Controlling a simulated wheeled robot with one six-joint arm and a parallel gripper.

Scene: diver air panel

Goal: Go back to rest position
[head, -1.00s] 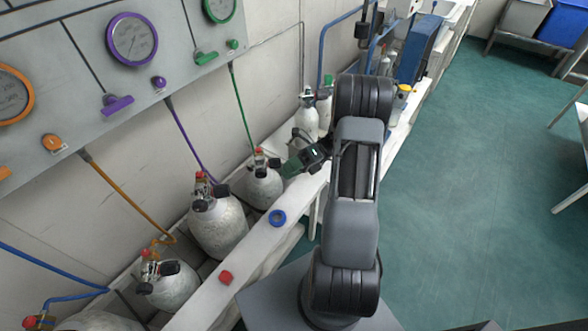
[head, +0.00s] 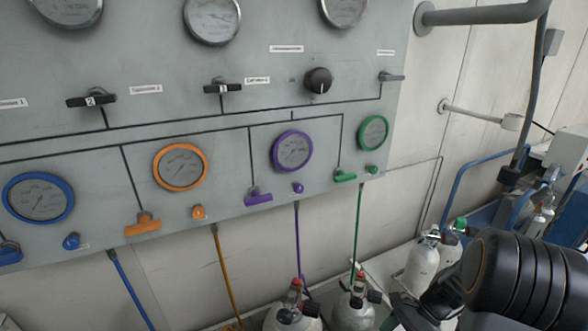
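My arm shows at the lower right of the head view, its dark rounded joint in front of the cylinders and bench there. My gripper is not clearly in view; the arm's far end is hidden or cut off by the lower edge. The grey air panel (head: 230,110) fills the left and middle. It bears gauges ringed in blue (head: 38,198), orange (head: 180,167), purple (head: 292,151) and green (head: 373,133), with matching handles below them. A black knob (head: 318,80) sits at the upper right of the panel.
Grey cylinders (head: 293,316) and (head: 354,310) stand under the panel, with purple and green hoses running down to them. White cylinders (head: 422,265) stand farther right near my arm. A grey pipe (head: 480,15) runs along the wall at the upper right.

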